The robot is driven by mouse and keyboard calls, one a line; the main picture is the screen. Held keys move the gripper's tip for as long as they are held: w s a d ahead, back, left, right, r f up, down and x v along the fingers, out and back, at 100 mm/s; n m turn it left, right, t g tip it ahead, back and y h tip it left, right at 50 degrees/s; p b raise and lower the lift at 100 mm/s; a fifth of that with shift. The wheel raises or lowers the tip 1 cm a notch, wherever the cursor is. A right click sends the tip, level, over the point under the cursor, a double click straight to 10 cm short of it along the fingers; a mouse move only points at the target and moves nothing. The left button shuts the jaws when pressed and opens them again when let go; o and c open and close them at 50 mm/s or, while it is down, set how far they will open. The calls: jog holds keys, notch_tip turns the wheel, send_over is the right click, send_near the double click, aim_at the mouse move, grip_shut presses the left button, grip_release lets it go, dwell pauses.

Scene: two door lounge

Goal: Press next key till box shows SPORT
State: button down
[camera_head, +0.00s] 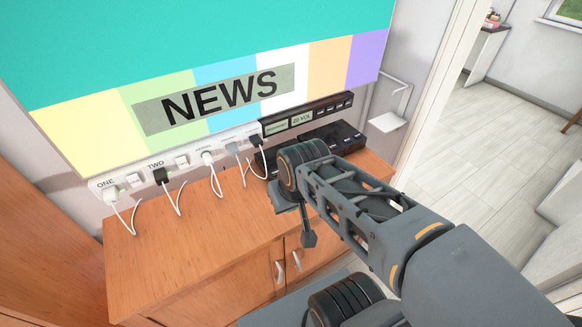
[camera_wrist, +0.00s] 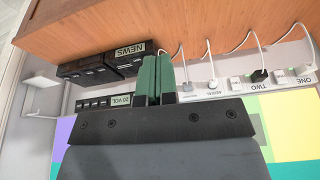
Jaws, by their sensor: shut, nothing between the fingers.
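A large screen (camera_head: 200,60) shows NEWS over colour bars. A black box (camera_head: 335,138) stands on the wooden cabinet below it, partly hidden by my arm. In the wrist view, which is upside down, the box (camera_wrist: 88,66) has a small display (camera_wrist: 129,50) reading NEWS and several dark keys (camera_wrist: 70,74) on its front. I cannot read the key labels. My gripper (camera_wrist: 158,56) shows there as two green fingers, shut together and empty, beside the display end of the box. I cannot tell if they touch it. In the head view the fingertips are not clear.
A black bar (camera_head: 308,112) above the box has a 20 VOL display (camera_head: 302,119) and its own keys. A white power strip (camera_head: 188,158) with plugs and hanging cables runs to the left. The wooden cabinet top (camera_head: 180,235) is mostly clear. A doorway opens at right.

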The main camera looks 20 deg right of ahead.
jog(key=w+d+f+m+t+y, duration=0.15)
jog(key=w+m+y, duration=0.25)
jog(key=w+m, duration=1)
jog(key=w+d+f+m+t, duration=0.1)
jog(key=w+d+f+m, duration=0.1)
jog(key=w, duration=0.3)
jog(key=w+d+f+m+t, duration=0.1)
jog(key=w+d+f+m, duration=0.2)
jog(key=w+d+m, duration=0.1)
jog(key=w+d+f+m+t+h, duration=0.1)
jog(key=w+d+f+m, duration=0.1)
jog(key=w, duration=0.4)
jog(key=d+m, duration=0.1)
jog(key=d, duration=0.1)
jog(key=shift+w+d+f+t, duration=0.3)
jog(key=shift+w+t, duration=0.05)
notch_tip(320, 180, down, 9)
jog(key=b, duration=0.8)
jog(key=shift+r, duration=0.1)
jog(key=shift+f+b, duration=0.4)
jog(key=shift+b, duration=0.1)
